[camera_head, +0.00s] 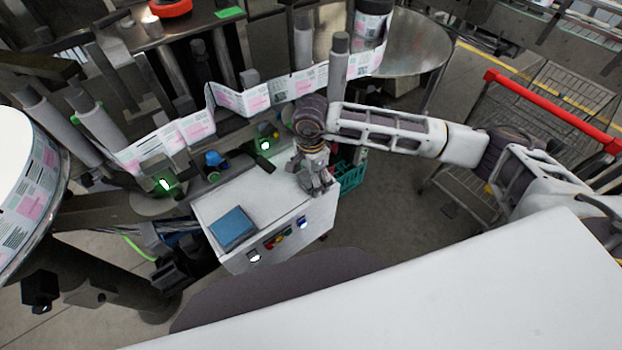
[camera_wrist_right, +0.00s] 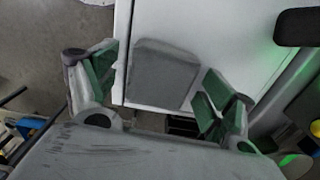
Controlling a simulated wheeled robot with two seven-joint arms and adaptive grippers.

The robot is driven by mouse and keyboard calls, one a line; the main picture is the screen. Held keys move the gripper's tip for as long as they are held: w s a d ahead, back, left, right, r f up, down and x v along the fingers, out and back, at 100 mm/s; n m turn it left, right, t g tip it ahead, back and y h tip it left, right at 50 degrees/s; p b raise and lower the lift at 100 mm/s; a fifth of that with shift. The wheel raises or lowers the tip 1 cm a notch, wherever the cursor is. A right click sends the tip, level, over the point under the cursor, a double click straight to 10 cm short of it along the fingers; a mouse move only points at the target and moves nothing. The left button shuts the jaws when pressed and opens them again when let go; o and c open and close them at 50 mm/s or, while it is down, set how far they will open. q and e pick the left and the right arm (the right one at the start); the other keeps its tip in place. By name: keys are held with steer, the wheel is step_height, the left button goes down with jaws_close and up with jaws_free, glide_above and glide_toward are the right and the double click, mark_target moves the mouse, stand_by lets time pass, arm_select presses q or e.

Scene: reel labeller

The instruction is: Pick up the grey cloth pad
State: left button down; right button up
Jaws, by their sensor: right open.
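The grey cloth pad (camera_wrist_right: 166,72) lies on the white top of a control cabinet (camera_wrist_right: 225,25), close to the cabinet's edge, in the right wrist view. My right gripper (camera_wrist_right: 155,88) is open, with its green-lined fingers on either side of the pad. No grip on the pad shows, and I cannot tell the exact height of the fingertips above the top. In the head view my right gripper (camera_head: 314,183) is over the far right corner of the cabinet (camera_head: 275,195). The pad cannot be made out there, as the gripper covers that spot. My left gripper is not in view.
A blue panel (camera_head: 232,227) sits on the cabinet's near left part, with lit buttons (camera_head: 278,238) on its front. A label web (camera_head: 270,94) and upright rollers (camera_head: 338,72) stand behind. A teal crate (camera_head: 350,178) is right of the cabinet. A red-handled cart (camera_head: 550,110) stands right.

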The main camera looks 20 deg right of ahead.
steer(key=shift+c, duration=0.3)
steer(key=c, duration=1)
steer(key=shift+r, duration=0.1)
steer(key=shift+c, duration=0.2)
steer(key=shift+r+b, duration=1.1)
steer(key=shift+r, duration=3.85)
